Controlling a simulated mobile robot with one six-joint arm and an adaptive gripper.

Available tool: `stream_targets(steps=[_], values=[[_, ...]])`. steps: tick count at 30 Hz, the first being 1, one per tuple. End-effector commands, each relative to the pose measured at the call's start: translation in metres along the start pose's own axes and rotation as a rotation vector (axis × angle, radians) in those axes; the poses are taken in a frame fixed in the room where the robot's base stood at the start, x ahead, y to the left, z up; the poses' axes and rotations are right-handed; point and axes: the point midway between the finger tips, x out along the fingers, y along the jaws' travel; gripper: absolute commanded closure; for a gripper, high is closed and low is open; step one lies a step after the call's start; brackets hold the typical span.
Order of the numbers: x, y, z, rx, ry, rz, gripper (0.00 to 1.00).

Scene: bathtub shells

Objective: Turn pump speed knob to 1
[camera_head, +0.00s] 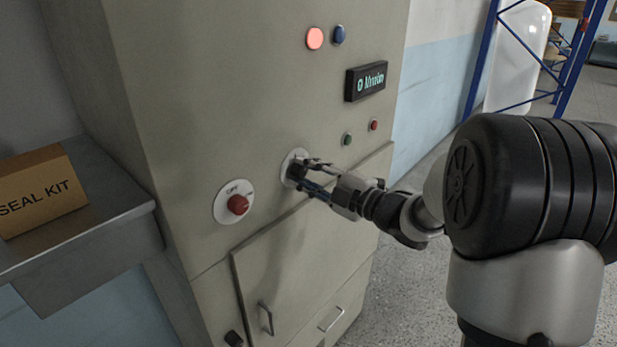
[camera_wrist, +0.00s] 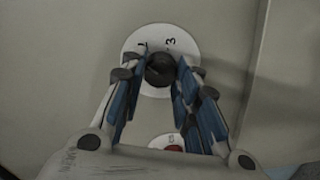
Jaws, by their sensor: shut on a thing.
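The pump speed knob (camera_wrist: 160,70) is a black round knob on a white dial plate (camera_wrist: 131,45) in the wrist view. My gripper (camera_wrist: 160,75) is shut on the knob, one blue-padded finger on each side. In the head view my gripper (camera_head: 303,172) reaches the white dial plate (camera_head: 287,166) from the right, and its fingers partly hide the knob. I cannot tell which number the knob points at.
A red knob (camera_head: 238,204) on a white plate marked OFF sits to the lower left. Above are a display (camera_head: 366,81), a lit red lamp (camera_head: 314,38) and a blue button (camera_head: 338,34). Small green (camera_head: 347,139) and red (camera_head: 374,125) buttons sit nearby. A seal kit box (camera_head: 43,190) stands at left.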

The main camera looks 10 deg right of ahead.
Motion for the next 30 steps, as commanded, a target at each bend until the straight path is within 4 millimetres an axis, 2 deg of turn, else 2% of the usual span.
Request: stream_targets(steps=[18, 30], values=[[0.0000, -0.0010, 0.0003, -0.566, 0.000, -0.001, 0.95], [0.0000, -0.0011, 0.0005, -0.789, 0.000, 0.000, 0.95]])
